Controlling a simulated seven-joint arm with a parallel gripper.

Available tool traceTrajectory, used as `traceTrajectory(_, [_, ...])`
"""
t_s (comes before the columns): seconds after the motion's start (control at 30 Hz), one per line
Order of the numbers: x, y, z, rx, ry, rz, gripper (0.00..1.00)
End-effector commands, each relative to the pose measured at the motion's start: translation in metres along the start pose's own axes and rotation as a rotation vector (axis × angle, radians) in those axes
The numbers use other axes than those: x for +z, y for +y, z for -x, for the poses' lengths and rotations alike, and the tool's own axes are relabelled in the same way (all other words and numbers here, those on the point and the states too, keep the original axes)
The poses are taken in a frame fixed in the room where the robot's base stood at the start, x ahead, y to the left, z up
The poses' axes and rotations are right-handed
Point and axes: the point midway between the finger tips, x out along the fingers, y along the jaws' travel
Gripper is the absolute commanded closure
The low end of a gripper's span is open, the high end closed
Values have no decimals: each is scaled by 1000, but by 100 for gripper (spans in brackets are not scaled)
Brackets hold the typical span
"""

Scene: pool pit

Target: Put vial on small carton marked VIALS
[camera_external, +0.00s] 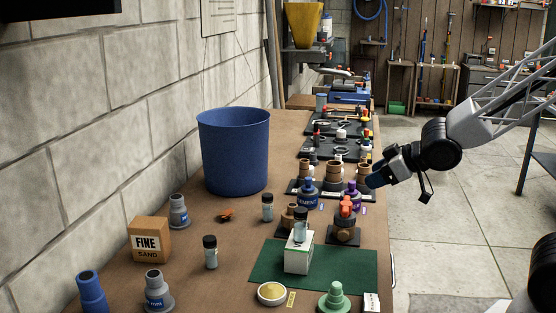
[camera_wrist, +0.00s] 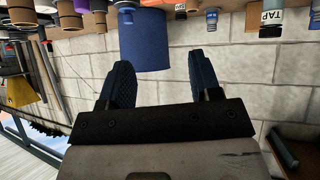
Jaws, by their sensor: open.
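A small white carton (camera_external: 298,261) stands on the green mat (camera_external: 262,264); I cannot read its marking. A clear vial with a black cap (camera_external: 300,229) appears to stand upright on top of it. Two similar vials stand upright on the bench, one left of the carton (camera_external: 210,253) and one farther back (camera_external: 267,208). My gripper (camera_external: 373,181) is at the bench's right edge, behind and right of the carton, apart from all vials. In the wrist view my gripper (camera_wrist: 160,78) shows two spread blue fingers with nothing between them.
A large blue bin (camera_external: 233,150) stands at the back left by the wall. Stamps and bottles (camera_external: 307,195) crowd near my gripper. A bowl (camera_external: 272,293) and green stamp (camera_external: 334,299) are in front.

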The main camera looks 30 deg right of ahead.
Motion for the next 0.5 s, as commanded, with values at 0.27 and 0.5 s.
traceTrajectory(0.27, [19, 76, 67, 196, -247, -162, 42])
traceTrajectory(0.5, [44, 105, 138, 262, -467, -323, 42])
